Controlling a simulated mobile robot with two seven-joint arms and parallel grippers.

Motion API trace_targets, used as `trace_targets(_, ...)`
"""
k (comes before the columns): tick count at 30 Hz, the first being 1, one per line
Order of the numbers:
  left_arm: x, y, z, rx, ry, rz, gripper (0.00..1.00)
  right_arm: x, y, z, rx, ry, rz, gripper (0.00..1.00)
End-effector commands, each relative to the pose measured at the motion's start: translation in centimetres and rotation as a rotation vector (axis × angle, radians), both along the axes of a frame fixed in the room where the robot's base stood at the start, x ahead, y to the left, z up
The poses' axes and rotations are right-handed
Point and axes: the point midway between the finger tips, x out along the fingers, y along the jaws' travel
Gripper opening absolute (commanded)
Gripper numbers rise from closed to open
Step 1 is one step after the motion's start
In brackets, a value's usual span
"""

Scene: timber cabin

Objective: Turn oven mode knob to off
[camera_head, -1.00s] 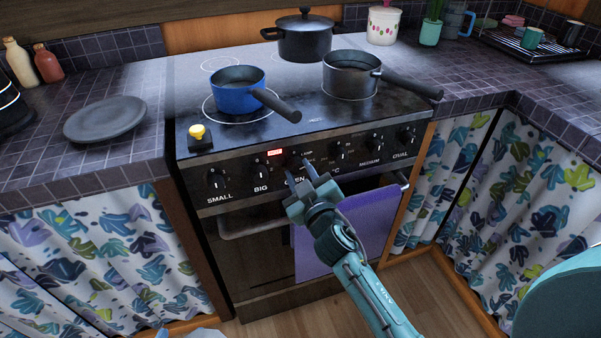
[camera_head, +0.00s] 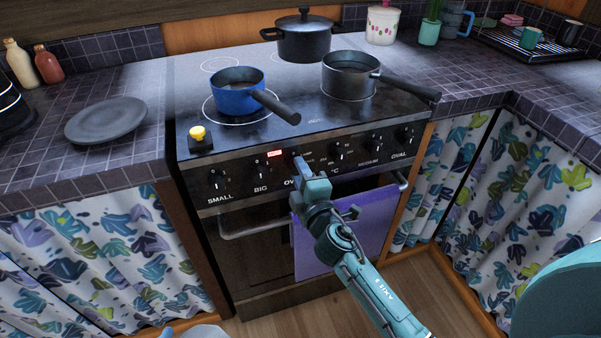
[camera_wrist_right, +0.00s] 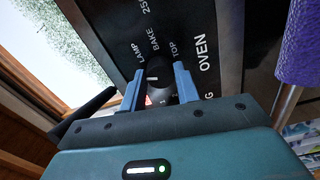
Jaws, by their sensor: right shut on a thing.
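The oven mode knob (camera_wrist_right: 160,73) is a dark round knob on the oven's control panel, seen in the right wrist view between LAMP, BAKE and TOP labels. It carries a small white mark on its left side; I cannot tell the exact setting. My right gripper (camera_wrist_right: 160,84) is shut on the knob, one blue-grey finger on each side. In the head view, my right gripper (camera_head: 298,164) is at the middle of the panel and hides most of the knob. The oven (camera_head: 255,262) stands below, its door shut.
A blue pan (camera_head: 238,92), a grey pan (camera_head: 348,82) and a dark lidded pot (camera_head: 304,42) stand on the cooktop. Other knobs flank the gripper, such as the SMALL knob (camera_head: 217,180). A purple towel (camera_head: 362,222) hangs on the oven door handle. A red indicator (camera_head: 274,153) glows.

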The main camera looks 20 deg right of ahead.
Motion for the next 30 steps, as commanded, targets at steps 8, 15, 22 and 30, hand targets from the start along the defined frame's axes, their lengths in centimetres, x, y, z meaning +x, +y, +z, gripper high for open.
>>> trace_targets(8,0.23,-0.15,0.36,-0.003,0.0,-0.002,0.53,0.11,-0.02,0.33,-0.192,-0.012,0.0,0.08)
trace_targets(15,0.45,-0.22,0.49,-0.005,-0.001,-0.003,0.53,0.11,0.02,0.33,-0.285,-0.015,0.0,0.08)
trace_targets(22,0.59,-0.27,0.53,-0.005,-0.003,-0.004,0.53,0.11,0.03,0.34,-0.317,-0.016,0.0,0.08)
trace_targets(30,0.54,-0.3,0.45,-0.005,0.0,-0.004,0.53,0.11,0.02,0.33,-0.321,-0.017,0.0,0.08)
